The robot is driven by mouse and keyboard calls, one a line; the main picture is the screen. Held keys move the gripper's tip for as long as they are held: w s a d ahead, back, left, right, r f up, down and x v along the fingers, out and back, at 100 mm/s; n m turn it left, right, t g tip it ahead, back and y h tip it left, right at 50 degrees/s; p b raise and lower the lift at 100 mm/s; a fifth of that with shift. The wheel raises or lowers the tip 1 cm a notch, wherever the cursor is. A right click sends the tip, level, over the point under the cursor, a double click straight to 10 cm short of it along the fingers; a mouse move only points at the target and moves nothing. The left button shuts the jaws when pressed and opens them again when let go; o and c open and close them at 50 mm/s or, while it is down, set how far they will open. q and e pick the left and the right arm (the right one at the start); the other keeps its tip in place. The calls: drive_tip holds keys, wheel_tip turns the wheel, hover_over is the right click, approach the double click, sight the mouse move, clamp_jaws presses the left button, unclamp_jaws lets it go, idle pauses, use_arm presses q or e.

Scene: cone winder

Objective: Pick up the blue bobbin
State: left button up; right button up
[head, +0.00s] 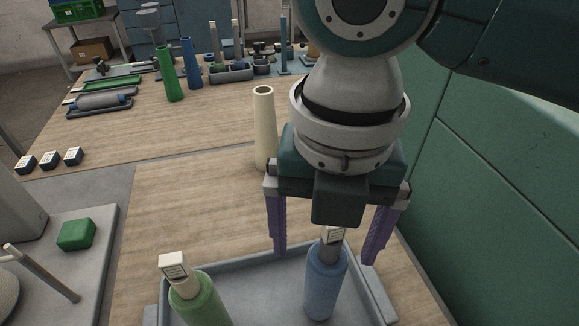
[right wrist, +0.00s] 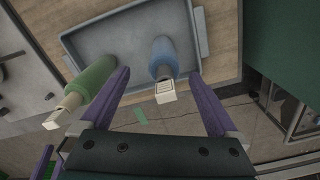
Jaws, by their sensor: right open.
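The blue bobbin (head: 325,284) stands upright in a grey tray (head: 258,262), with a white tag (head: 333,235) at its top. My right gripper (head: 324,255) is open above it, with purple fingers apart on either side of the bobbin's top in the head view. In the right wrist view the blue bobbin (right wrist: 163,57) shows between the open fingers (right wrist: 165,100), apart from both. A green bobbin (head: 200,300) with a similar tag stands at the left of the tray. It also shows in the right wrist view (right wrist: 92,77), near the left finger.
A cream cone (head: 264,125) stands on the wooden table behind the tray. Green (head: 168,75) and blue (head: 190,64) cones stand farther back. A green panel (head: 490,190) rises close on the right. Bare tabletop (head: 185,200) lies left of the gripper.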

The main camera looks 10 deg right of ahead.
sight(327, 263)
drive_tip(key=f, duration=0.5)
drive_tip(key=shift+d+f, duration=0.1)
drive_tip(key=shift+d, duration=0.2)
drive_tip(key=shift+c, duration=0.3)
drive_tip(key=c, duration=1.2)
